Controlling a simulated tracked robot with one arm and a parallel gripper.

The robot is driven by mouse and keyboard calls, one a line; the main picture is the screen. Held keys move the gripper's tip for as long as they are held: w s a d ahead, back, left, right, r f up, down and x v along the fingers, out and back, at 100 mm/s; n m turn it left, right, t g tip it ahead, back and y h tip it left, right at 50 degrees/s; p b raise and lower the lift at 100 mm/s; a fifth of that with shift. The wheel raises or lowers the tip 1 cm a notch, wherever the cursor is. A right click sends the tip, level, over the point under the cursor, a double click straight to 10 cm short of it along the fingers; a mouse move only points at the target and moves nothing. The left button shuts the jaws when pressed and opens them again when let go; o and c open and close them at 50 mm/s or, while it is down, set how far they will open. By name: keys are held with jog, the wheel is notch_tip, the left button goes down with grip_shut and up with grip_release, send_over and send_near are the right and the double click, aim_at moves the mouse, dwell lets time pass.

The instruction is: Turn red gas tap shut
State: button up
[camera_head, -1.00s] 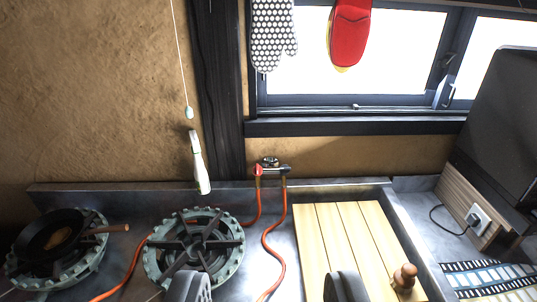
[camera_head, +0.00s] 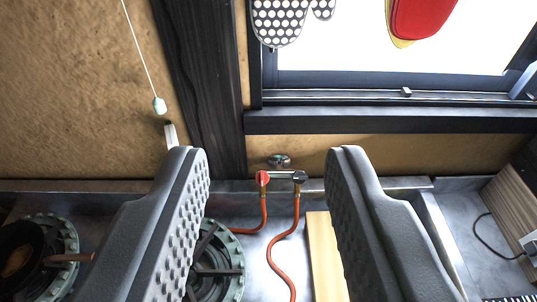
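The red gas tap (camera_head: 262,177) sits on the left end of a small pipe fitting low on the clay wall, under the window sill. A black tap (camera_head: 299,177) is on the fitting's right end. An orange hose (camera_head: 286,243) hangs from each tap. My gripper (camera_head: 265,165) is open and empty, with one finger on each side of the fitting in the picture. Neither finger appears to touch the taps. The exact distance to them cannot be told.
A gas burner (camera_head: 217,262) is partly hidden behind the left finger. A pan (camera_head: 22,250) sits on another burner at far left. A wooden board (camera_head: 325,255) lies on the counter. The window sill (camera_head: 350,119) juts out above the taps.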

aim_at(262, 180)
jog(key=shift+w+a, duration=0.25)
jog(key=shift+w, duration=0.1)
jog(key=o, duration=0.4)
jog(key=w+a+f+m+b, duration=0.1)
jog(key=w+a+f+b, duration=0.2)
jog(key=w+f, duration=0.6)
jog(key=w+a+f+b, duration=0.2)
jog(key=w+f, duration=0.5)
jog(key=f, duration=0.4)
jog(key=w+d+f+m+t+h+b, duration=0.1)
jog(key=w+f+h+b, duration=0.2)
jog(key=f, duration=1)
jog(key=w+d+f+m+t+b, duration=0.1)
jog(key=w+f+b, duration=0.25)
jog(key=f, duration=1.05)
jog(key=w, duration=0.4)
jog(key=w+d, duration=0.1)
jog(key=w, duration=0.4)
jog(key=w+d+b, duration=0.1)
jog(key=w, duration=0.4)
jog(key=shift+w+d, duration=0.1)
jog(key=shift+d, duration=0.15)
